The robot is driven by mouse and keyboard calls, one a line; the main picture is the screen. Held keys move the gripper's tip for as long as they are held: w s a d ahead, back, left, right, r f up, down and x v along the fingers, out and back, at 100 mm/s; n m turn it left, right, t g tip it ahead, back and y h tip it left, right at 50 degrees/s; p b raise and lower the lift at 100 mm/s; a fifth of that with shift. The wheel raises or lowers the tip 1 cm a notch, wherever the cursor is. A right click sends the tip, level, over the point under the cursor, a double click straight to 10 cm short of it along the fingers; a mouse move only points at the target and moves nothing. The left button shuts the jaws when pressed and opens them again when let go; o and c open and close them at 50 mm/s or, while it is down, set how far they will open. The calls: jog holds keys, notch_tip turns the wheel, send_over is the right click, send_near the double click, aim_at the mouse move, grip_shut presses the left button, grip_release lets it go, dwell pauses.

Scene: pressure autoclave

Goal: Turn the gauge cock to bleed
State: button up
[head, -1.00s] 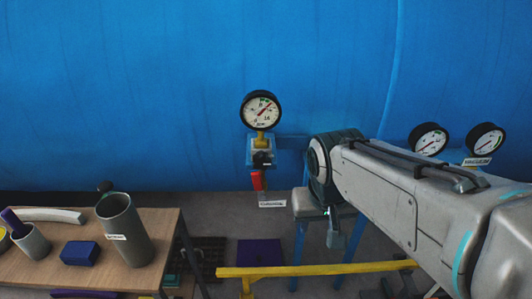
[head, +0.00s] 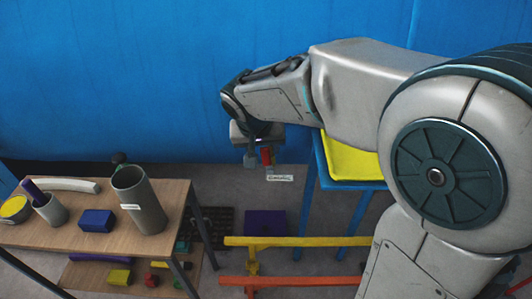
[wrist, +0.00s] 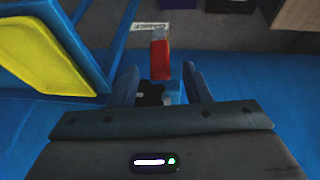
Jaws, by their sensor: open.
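The red lever of the gauge cock (head: 266,155) hangs down in the head view, partly behind my gripper (head: 263,162). In the wrist view the red lever (wrist: 160,58) lies between the tips of my gripper (wrist: 160,74), with a gap on both sides. The jaws are open, and the lever looks untouched. The dark cock body (wrist: 150,97) shows deeper between the fingers. A white label (head: 280,178) hangs below the lever; its text is too small to read surely. My arm hides the pressure gauge in the head view.
A blue stand with a yellow top (head: 350,160) is close to the right of my gripper. A wooden table (head: 90,225) with a grey cylinder (head: 139,200) and small items is at left. Yellow (head: 300,241) and red (head: 300,281) rails run low in front. The blue vessel wall (head: 120,80) is behind.

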aim_at(265, 152)
jog(key=shift+x, duration=2.3)
grip_shut()
